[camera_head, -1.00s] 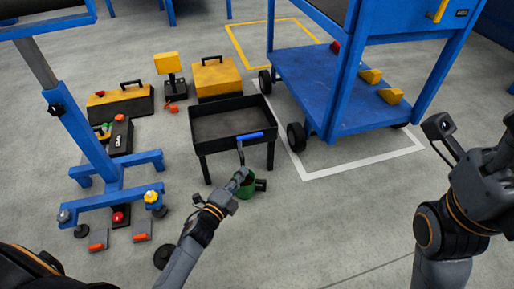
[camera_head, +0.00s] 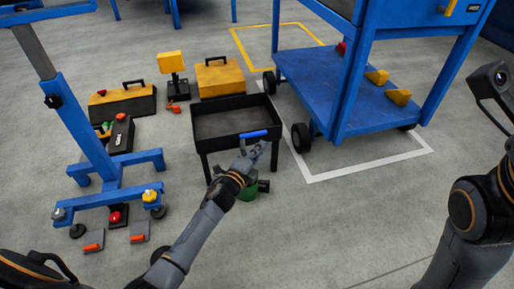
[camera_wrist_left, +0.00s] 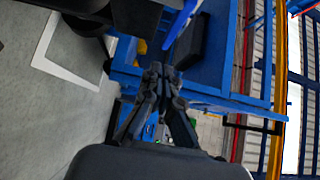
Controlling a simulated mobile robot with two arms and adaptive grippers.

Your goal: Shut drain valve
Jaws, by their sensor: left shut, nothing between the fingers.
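The drain valve's blue lever (camera_head: 254,134) lies about level along the front rim of a black tray on legs (camera_head: 212,145). My left gripper (camera_head: 256,148) is shut and empty, just below and in front of the lever. In the left wrist view the closed fingertips (camera_wrist_left: 157,70) point toward the blue lever (camera_wrist_left: 182,22), which crosses the top of the picture. I cannot tell whether they touch it. A green container (camera_head: 249,193) is partly hidden behind my left wrist, below the tray.
A blue wheeled cart (camera_head: 335,95) stands close to the tray's right. A blue stand (camera_head: 100,155) is at the left. Open floor lies at front right.

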